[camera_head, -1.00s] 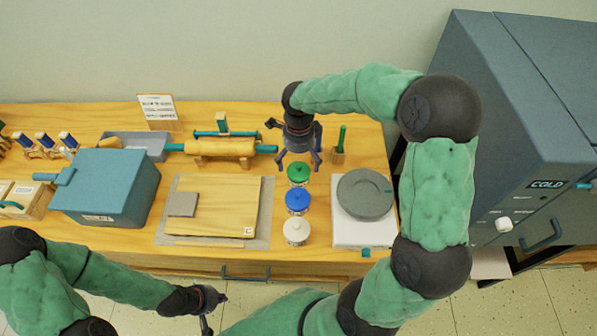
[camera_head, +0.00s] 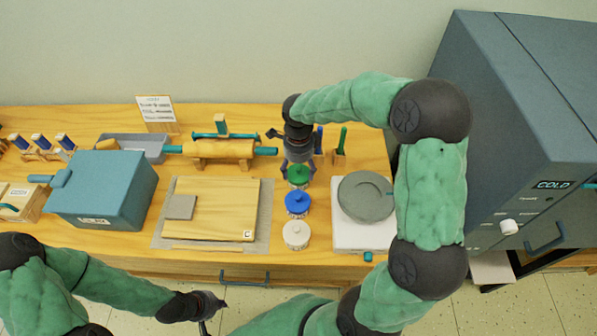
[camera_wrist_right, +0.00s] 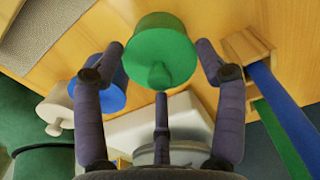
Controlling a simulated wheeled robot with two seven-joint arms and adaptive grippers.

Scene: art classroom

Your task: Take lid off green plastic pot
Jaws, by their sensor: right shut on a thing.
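The green plastic pot's lid (camera_head: 298,175) is round with a small knob, in the row of three pots on the table. The lid also shows large in the right wrist view (camera_wrist_right: 160,45), its knob facing the camera. The pot body under the lid is mostly hidden. My left gripper (camera_head: 210,308) is low in the head view, in front of the table and away from the pots; its fingers are not clear.
A blue-lidded pot (camera_head: 297,203) and a white-lidded pot (camera_head: 296,235) stand in line in front of the green one. A white unit with a grey disc (camera_head: 366,197) is to the right, a wooden board (camera_head: 225,210) to the left. A small wooden tool holder (camera_wrist_right: 247,48) is close beside the gripper.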

